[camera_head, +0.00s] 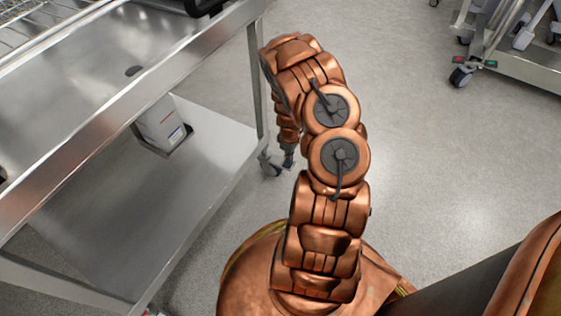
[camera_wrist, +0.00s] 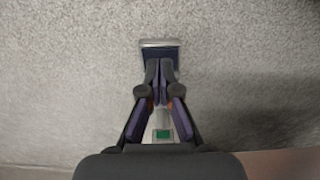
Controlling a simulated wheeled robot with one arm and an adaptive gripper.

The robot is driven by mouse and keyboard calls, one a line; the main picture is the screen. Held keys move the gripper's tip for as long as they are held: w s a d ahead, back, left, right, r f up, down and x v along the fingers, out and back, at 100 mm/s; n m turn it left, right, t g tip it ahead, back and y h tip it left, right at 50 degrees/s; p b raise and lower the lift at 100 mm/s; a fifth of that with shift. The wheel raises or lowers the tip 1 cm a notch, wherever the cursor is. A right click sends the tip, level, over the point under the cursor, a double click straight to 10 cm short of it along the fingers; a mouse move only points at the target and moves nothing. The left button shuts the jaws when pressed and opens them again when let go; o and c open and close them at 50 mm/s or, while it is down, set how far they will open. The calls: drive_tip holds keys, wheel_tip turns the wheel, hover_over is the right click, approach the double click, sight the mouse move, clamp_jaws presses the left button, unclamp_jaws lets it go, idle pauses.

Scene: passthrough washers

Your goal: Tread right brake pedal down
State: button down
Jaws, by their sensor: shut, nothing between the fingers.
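My gripper (camera_wrist: 160,66) is shut and empty, pointing down over the floor in the wrist view. Its fingertips overlap the near edge of a dark pad with a pale metal rim (camera_wrist: 160,43), which looks like the brake pedal. I cannot tell whether they touch. A pale metal part with a green mark (camera_wrist: 162,134) shows between the finger linkages. In the head view my gripper (camera_head: 288,160) is low, just right of the caster (camera_head: 270,166) under the steel table's corner leg. The pedal is not clear there; my arm hides part of this area.
The steel table (camera_head: 120,120) with a lower shelf (camera_head: 215,145) stands at left, bearing a white container (camera_head: 162,125) in a holder. Another wheeled cart (camera_head: 520,62) with a caster (camera_head: 463,76) is at the upper right. The grey floor (camera_head: 430,150) between is clear.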

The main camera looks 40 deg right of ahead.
drive_tip(key=shift+f+b, duration=0.4)
drive_tip(key=shift+f, duration=1.5)
drive_tip(key=shift+r+p, duration=3.1)
drive_tip(key=shift+r, duration=0.9)
